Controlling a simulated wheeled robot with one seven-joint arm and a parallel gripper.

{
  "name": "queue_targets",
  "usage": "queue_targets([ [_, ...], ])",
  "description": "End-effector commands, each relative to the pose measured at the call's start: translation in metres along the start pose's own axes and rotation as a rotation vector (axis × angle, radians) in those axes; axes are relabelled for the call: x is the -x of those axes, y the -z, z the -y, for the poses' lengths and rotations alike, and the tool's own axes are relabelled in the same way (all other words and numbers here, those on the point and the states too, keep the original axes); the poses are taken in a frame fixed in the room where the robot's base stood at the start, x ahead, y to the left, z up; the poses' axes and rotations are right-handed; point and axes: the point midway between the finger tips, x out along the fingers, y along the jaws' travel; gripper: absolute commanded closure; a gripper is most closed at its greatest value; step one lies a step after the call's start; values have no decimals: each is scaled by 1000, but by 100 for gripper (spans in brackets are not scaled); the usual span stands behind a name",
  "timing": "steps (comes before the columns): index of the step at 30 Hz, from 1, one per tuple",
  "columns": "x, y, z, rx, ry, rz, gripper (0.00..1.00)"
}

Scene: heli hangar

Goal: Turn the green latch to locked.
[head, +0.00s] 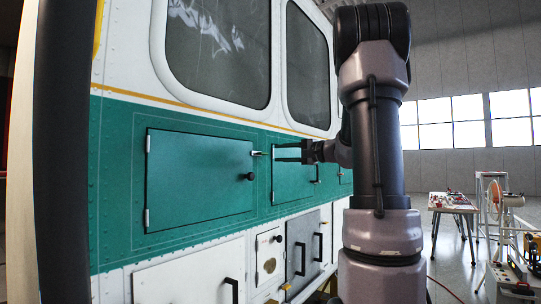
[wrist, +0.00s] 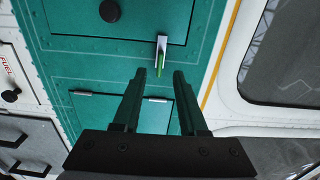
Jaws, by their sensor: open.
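The green latch (wrist: 160,62) is a small green lever on a pale plate at the edge of a green hatch door (wrist: 80,22) in the wrist view. In the head view the latch (head: 257,153) is a small pale piece at the upper right corner of the hatch door (head: 195,180). My gripper (wrist: 160,73) is open and empty. In the wrist view its fingertips appear on either side of the lever's free end; contact is not visible. In the head view my gripper (head: 277,152) is just right of the latch.
A black knob (head: 250,177) stands out from the hatch door below the latch. A second green hatch (head: 296,184) lies behind my gripper. Windows (head: 218,50) are above, and panels with black handles (head: 302,258) below. A table (head: 452,204) stands far right.

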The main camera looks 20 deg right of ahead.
Motion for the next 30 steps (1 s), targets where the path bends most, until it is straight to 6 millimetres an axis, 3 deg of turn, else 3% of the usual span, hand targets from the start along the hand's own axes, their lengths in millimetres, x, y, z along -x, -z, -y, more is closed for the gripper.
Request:
queue_targets([
  [3,19,0,0,0,0,-2,58],
  [7,31,0,0,0,-1,-1,58],
  [24,34,-1,-1,0,-2,2,58],
  [27,31,-18,-3,-1,-34,31,58],
  [29,27,-40,-8,1,-82,71,58],
  [30,26,-61,-14,4,-129,106,58],
])
